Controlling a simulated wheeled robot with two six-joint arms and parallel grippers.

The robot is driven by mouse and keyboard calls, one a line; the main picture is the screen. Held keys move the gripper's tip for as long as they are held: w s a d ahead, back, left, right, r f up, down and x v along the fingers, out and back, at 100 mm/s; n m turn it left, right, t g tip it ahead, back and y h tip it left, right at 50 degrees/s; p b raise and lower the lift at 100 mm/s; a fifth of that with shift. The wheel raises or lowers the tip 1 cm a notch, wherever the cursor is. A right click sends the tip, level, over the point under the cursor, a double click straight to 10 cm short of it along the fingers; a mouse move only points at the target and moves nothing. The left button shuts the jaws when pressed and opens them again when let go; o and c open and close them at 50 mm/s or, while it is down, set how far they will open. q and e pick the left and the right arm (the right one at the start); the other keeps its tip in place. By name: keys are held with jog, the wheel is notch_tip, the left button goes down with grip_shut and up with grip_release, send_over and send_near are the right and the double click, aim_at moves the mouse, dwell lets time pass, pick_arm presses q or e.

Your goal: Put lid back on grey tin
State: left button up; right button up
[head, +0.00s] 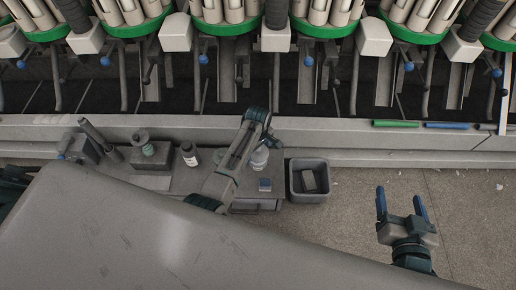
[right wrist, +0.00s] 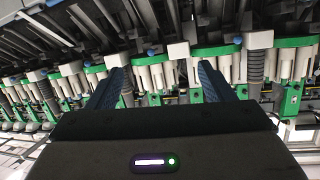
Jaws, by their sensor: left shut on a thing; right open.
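My left arm reaches over the low grey bench, and its gripper (head: 268,139) is small and dark at the end, with its fingers mostly hidden. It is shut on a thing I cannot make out. A pale rounded container (head: 259,158) shows just below it; I cannot tell whether they touch. I cannot clearly identify the grey tin or its lid. My right gripper (head: 400,203) is open and empty above the floor at the right. Its two blue fingers also stand apart in the right wrist view (right wrist: 160,78).
The bench holds a dark bottle with a white label (head: 189,154), a grey-green spool-like thing (head: 149,152) and a small block (head: 265,185). A grey bin (head: 294,183) stands to its right. The winding machine's ledge (head: 330,130) runs behind.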

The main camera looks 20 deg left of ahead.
aim_at(258, 154)
pick_arm(q)
jog(key=shift+f, duration=0.25)
jog(key=shift+f+b, duration=0.2)
jog(key=shift+b, duration=0.3)
jog(key=shift+f+b, duration=0.3)
jog(key=shift+f, duration=0.3)
jog(key=shift+f+b, duration=0.3)
jog(key=shift+f, duration=0.3)
pick_arm(e)
notch_tip(258, 154, up, 12)
jog(key=w+t, duration=0.2)
jog(key=t, duration=0.5)
jog(key=shift+w+d+n+t, duration=0.3)
jog(key=shift+d, duration=0.1)
pick_arm(q)
jog(key=shift+r+p, duration=0.1)
jog(key=shift+p, duration=0.65)
pick_arm(e)
jog(key=shift+r, duration=0.85)
pick_arm(q)
jog(key=shift+f, duration=0.2)
pick_arm(e)
jog(key=shift+r, duration=0.2)
pick_arm(q)
jog(key=shift+p, duration=0.5)
pick_arm(e)
jog(key=shift+r, duration=0.3)
pick_arm(q)
jog(key=o, duration=0.9)
